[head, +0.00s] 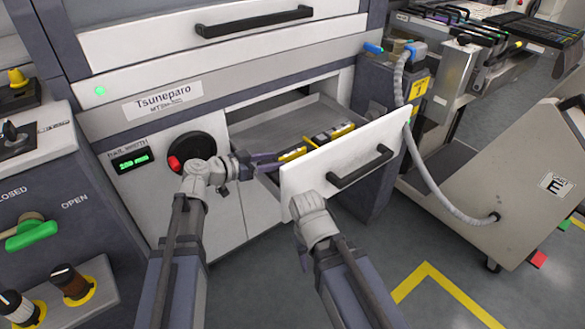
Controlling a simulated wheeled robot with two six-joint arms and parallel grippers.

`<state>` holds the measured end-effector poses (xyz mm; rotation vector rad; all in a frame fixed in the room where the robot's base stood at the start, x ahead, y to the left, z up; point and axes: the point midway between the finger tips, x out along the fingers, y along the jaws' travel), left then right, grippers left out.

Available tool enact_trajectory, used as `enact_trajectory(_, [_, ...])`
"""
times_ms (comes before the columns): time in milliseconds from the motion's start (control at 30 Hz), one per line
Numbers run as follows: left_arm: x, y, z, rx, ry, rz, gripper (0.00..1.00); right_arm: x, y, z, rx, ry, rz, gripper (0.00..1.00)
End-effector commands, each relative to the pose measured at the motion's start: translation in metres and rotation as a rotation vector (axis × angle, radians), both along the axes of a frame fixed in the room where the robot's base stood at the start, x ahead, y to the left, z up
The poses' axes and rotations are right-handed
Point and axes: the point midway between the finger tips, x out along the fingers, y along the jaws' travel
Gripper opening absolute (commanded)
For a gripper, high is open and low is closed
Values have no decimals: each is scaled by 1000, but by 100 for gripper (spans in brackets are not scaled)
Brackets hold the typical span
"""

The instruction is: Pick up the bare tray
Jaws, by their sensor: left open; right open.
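An open drawer with a white front (320,172) sticks out of the machine, its grey floor (285,122) showing. A long yellow and dark piece (332,134) lies in it just behind the front. I cannot tell whether this piece is the bare tray; no other thing shows clearly as one. My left gripper (272,161) is open at the drawer's left side, its fingertips by the near end of the yellow piece; contact is unclear. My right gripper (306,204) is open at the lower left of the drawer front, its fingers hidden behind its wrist.
A black handle (360,167) is on the drawer front. A red-and-black knob (192,150) is left of the drawer. A trolley (515,185) with a grey hose (432,178) stands right. A bench with levers (48,215) stands left.

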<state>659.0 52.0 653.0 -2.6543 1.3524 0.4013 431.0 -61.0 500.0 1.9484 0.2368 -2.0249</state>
Motion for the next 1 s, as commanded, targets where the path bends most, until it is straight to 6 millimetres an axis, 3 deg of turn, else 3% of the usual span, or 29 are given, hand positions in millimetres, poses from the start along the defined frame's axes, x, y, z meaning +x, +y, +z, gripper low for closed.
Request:
enact_trajectory(567, [18, -24, -7, 0, 0, -1, 51, 0, 0, -7, 1, 1, 2, 50])
enact_trajectory(1000, [48, -61, -16, 1, -1, 0, 51, 0, 1, -16, 2, 0, 3, 50])
